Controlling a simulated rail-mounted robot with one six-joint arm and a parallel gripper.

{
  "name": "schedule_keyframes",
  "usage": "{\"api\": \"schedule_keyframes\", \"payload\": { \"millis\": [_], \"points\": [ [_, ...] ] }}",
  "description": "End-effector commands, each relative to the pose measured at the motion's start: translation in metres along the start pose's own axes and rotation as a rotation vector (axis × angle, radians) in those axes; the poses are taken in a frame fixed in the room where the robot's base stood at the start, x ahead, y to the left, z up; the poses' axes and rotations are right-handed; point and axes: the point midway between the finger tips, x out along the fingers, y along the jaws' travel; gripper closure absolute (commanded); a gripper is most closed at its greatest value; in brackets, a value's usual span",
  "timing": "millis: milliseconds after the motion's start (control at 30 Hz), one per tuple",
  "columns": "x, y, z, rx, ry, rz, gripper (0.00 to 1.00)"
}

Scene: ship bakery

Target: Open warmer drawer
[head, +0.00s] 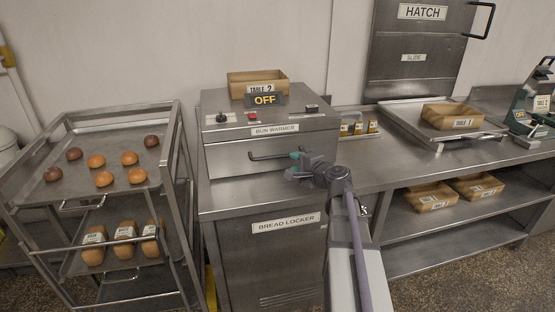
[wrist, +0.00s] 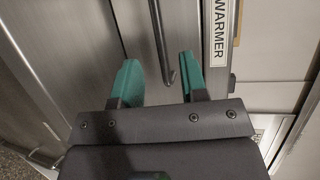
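The bun warmer (head: 271,117) is a steel box on the counter with a label, small controls and an "OFF" sign on top. Its drawer (head: 235,158) is shut in the front face and has a dark bar handle (head: 270,155). My gripper (head: 297,156) is at the right end of the handle. In the wrist view my gripper (wrist: 158,80) is open, with two green fingers apart. The handle bar (wrist: 160,45) runs down between the fingers, its bent end near the right finger. I cannot tell whether either finger touches it.
A paper tray marked "TABLE 2" (head: 258,78) sits on the warmer. A rack (head: 171,165) with buns and loaves stands at left. The bread locker (head: 281,265) is below. Small packets (head: 358,128) and a steel tray (head: 398,118) with a "TABLE 1" tray (head: 453,115) lie right.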

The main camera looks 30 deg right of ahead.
Motion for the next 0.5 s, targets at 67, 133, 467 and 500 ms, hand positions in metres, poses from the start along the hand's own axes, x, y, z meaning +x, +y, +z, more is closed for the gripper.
{"api": "schedule_keyframes", "payload": {
  "millis": [67, 133, 467, 500],
  "points": [
    [0.022, 0.002, -0.002, -0.001, -0.002, 0.001, 0.60],
    [0.040, 0.003, -0.001, -0.003, -0.003, 0.001, 0.60],
    [0.086, 0.001, 0.000, -0.003, -0.002, 0.002, 0.60],
    [0.087, 0.001, 0.001, -0.003, -0.002, 0.002, 0.60]
  ]
}}
